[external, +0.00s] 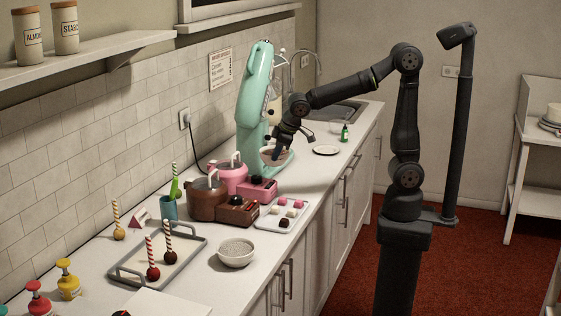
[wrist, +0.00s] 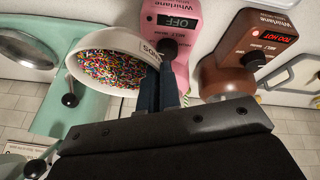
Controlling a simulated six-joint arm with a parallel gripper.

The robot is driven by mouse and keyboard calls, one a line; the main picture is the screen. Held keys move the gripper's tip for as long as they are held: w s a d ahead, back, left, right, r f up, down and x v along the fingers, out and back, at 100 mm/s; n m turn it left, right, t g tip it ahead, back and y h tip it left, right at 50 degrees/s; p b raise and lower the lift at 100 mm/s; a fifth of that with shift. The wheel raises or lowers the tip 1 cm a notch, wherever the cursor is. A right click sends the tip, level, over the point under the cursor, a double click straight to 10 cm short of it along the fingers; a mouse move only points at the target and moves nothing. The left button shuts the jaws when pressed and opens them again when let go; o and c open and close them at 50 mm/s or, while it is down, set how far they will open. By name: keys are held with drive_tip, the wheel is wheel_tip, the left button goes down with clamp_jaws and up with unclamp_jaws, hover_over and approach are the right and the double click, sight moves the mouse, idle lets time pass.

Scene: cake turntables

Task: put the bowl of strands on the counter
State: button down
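The bowl of strands (wrist: 112,67) is a white bowl full of many-coloured sprinkles, with dark lettering partly hidden on its rim. My gripper (wrist: 160,86) is shut on the right side of its rim, with the bowl to the left of the dark blue fingers in the wrist view. In the external view my gripper (external: 277,152) points down in front of the mint-green mixer, and the bowl (external: 270,158) shows below it at the mixer's base. I cannot tell whether the bowl touches anything beneath it. The white counter (external: 283,222) runs along the tiled wall.
The mint-green mixer (external: 253,95) stands close behind the bowl. Pink (external: 233,178) and brown (external: 205,200) melting pots stand nearer the camera, with a sweets tray (external: 262,224) beside them. Another bowl (external: 236,257) stands in front.

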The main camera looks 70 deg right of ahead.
drive_tip(key=w+d+f+m+h, duration=0.1)
drive_tip(key=w+d+m, duration=0.2)
drive_tip(key=d, duration=1.8)
drive_tip(key=w+d+f+m+h, duration=0.1)
drive_tip(key=w+d+f+m, duration=0.1)
drive_tip(key=d, duration=2)
drive_tip(key=s+d+r+m, duration=0.1)
drive_tip(key=s+d, duration=0.2)
drive_tip(key=d, duration=1)
drive_tip(key=s+d+r+m, duration=0.1)
drive_tip(key=s+d, duration=0.2)
drive_tip(key=d, duration=0.9)
drive_tip(key=shift+g+h, duration=0.3)
drive_tip(key=shift+g, duration=0.1)
drive_tip(key=shift+w+a+f, duration=0.5)
drive_tip(key=shift+w+f, duration=1.3)
drive_tip(key=shift+w, duration=0.1)
drive_tip(key=shift+w+a+f, duration=0.5)
drive_tip(key=shift+w+f, duration=1.35)
drive_tip(key=shift+w, duration=0.05)
drive_tip(key=shift+w+a+f, duration=0.5)
drive_tip(key=shift+w+f, duration=1.3)
drive_tip(key=shift+w, duration=0.1)
drive_tip(key=shift+f, duration=0.1)
